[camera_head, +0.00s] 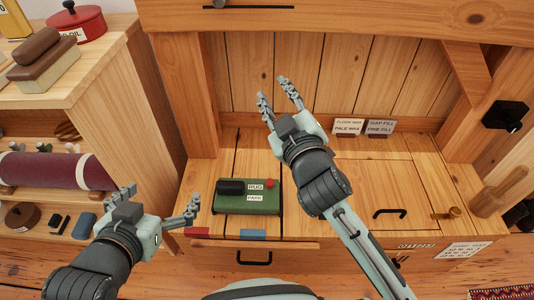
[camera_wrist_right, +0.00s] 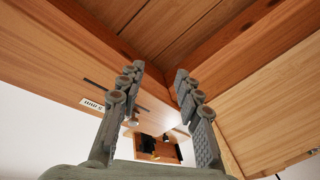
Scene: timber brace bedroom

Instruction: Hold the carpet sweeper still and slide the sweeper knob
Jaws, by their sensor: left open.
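The carpet sweeper (camera_head: 238,208) is a green box with a black grip (camera_head: 230,187) on its left, lying on the wooden bench top. A small red knob (camera_head: 269,184) sits at its back right, beside a label reading RUG; a PARK label is below that. My left gripper (camera_head: 160,198) is open and empty, left of the sweeper and apart from it. My right gripper (camera_head: 273,90) is open and empty, raised behind the sweeper and pointing at the back boards. The right wrist view shows its two fingers (camera_wrist_right: 153,105) apart, with nothing between them and no sweeper in sight.
Red (camera_head: 196,232) and blue (camera_head: 252,234) strips lie at the bench front edge. Two label cards (camera_head: 364,128) stand at the back. A black handle (camera_head: 389,213) and brass knob (camera_head: 446,213) are right. A shelf unit (camera_head: 140,110) stands left; a beam (camera_head: 340,22) crosses above.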

